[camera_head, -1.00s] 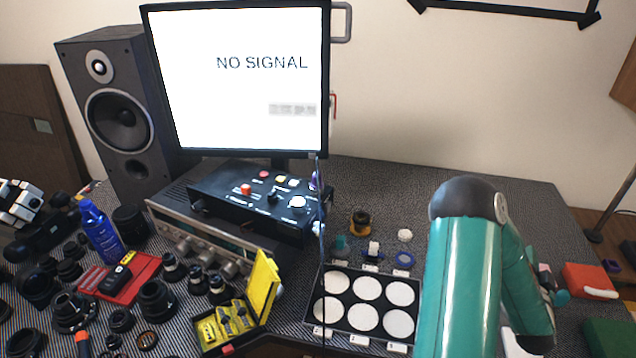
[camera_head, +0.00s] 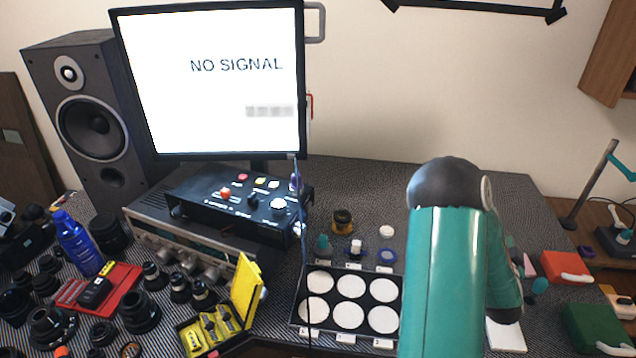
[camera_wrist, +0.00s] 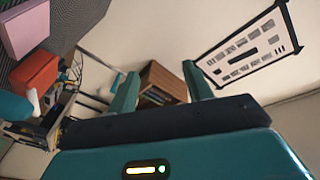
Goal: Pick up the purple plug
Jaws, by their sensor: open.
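The wrist view does not show this piece. My gripper (camera_wrist: 158,88) shows in the wrist view with its two teal fingers spread and nothing between them. It faces the wall and a wooden cabinet, away from the control box. In the head view my arm hides it.
A monitor (camera_head: 208,80) and a speaker (camera_head: 95,120) stand behind the control box. A black tray with white discs (camera_head: 348,287) and an open yellow case (camera_head: 245,290) lie in front. Lenses crowd the left. A red box (camera_head: 562,267) and a green box (camera_head: 592,325) are at right.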

